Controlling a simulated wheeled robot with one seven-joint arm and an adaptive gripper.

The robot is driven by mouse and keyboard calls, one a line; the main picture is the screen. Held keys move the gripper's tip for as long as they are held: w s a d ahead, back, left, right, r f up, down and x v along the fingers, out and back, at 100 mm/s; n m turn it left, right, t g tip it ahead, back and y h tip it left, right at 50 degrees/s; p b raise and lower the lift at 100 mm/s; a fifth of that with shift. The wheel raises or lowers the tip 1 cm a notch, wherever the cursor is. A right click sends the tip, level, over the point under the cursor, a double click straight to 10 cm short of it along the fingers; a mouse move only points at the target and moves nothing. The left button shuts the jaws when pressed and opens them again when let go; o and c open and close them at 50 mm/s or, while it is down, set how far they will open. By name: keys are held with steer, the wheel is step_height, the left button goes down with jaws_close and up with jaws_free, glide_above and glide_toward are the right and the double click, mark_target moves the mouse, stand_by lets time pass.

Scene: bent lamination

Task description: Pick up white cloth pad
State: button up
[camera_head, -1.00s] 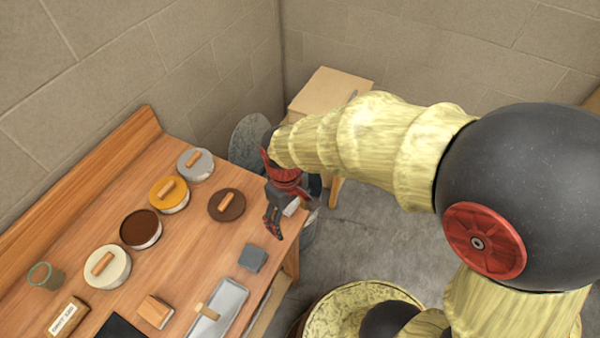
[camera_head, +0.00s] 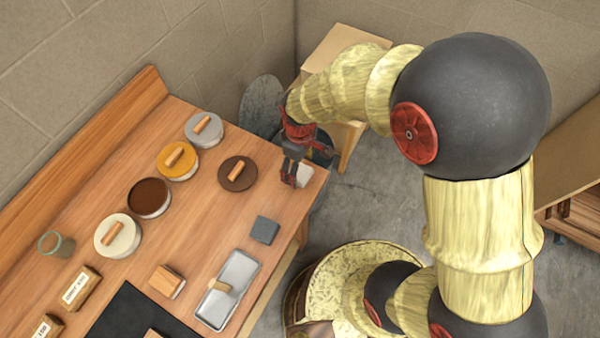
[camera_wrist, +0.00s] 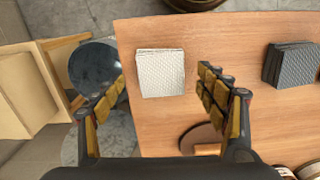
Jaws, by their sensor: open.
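The white cloth pad (camera_wrist: 161,73) is a small square with a woven texture, lying flat near the table's corner in the wrist view. In the head view the white pad (camera_head: 305,174) is partly hidden behind my gripper (camera_head: 289,176). My gripper (camera_wrist: 165,108) is open and empty in the wrist view. The pad shows between its spread fingers and a little beyond the tips. The gripper appears to be above the pad, not closed on it.
A dark grey pad stack (camera_wrist: 290,65) lies on the wooden table (camera_wrist: 225,40). A brown lid (camera_head: 238,173) with a wooden handle is left of my gripper. Other lidded tubs, a metal tray (camera_head: 228,290) and a black mat (camera_head: 135,318) share the table. A round metal bin (camera_wrist: 95,65) stands beside the table.

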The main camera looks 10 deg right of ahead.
step_height(320, 180, down, 2)
steer(key=shift+f, duration=0.2)
steer(key=c, duration=1.1)
steer(key=shift+r, duration=0.1)
steer(key=shift+r, duration=0.6)
steer(key=s+d+r+p, duration=0.3)
steer(key=s+r, duration=0.8)
steer(key=s, duration=0.2)
steer(key=shift+s+d+r, duration=0.3)
steer(key=shift+d+r, duration=0.05)
